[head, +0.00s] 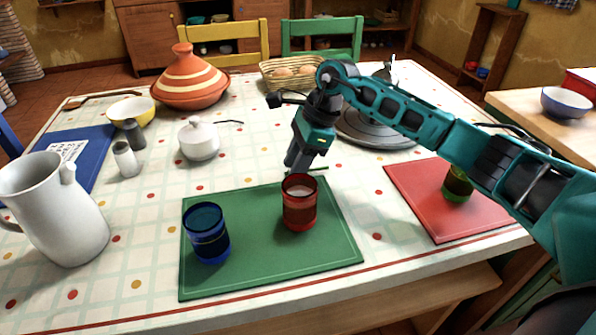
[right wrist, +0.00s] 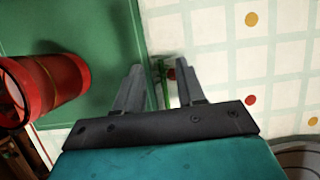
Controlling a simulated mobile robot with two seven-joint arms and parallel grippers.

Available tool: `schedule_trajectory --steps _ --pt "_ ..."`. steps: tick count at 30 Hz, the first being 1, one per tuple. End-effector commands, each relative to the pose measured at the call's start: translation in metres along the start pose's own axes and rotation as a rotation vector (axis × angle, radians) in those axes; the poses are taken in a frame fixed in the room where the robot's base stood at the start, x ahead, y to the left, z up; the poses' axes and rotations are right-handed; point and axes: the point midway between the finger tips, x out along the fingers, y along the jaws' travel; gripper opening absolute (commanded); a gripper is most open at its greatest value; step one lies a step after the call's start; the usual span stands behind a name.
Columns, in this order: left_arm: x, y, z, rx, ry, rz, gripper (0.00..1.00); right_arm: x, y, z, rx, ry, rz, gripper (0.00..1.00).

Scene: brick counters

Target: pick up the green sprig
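The green sprig (head: 318,168) is a thin green stem on the tablecloth, just past the far edge of the green mat (head: 270,262). In the right wrist view the sprig (right wrist: 164,84) shows between the two fingers of my right gripper. That gripper (right wrist: 159,68) is open, its fingers apart on either side of the stem with gaps beside it. In the head view the right gripper (head: 297,166) points down behind the red cup, low over the cloth. Part of the sprig is hidden by the gripper. My left gripper is in neither view.
The red cup (head: 299,208) stands on the green mat close to my right gripper, with a blue cup (head: 206,238) to its left. A grey round lid-like object (head: 372,130) lies behind my right arm. A red mat (head: 430,200) with a green cup (head: 457,186) is at right.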

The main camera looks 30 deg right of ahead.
Motion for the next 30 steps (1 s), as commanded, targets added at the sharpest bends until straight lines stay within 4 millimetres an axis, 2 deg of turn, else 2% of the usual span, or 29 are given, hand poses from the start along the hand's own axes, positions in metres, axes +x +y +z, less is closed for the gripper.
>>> schedule_trajectory --steps 1,10,23,26,30 --pt "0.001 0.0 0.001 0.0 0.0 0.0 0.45 0.007 0.002 -0.004 0.003 0.01 0.006 0.28" --pt "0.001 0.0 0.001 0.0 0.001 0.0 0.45 0.007 0.001 -0.006 0.006 0.015 0.006 0.0" --pt "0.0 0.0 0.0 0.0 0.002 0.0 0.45 0.005 0.001 -0.007 0.008 0.019 0.007 0.0" --pt "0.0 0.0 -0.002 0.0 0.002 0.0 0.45 -0.002 0.001 -0.004 0.008 0.019 0.007 0.0" --pt "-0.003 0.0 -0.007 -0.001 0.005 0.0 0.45 -0.022 0.0 0.005 0.004 0.014 0.002 0.0"
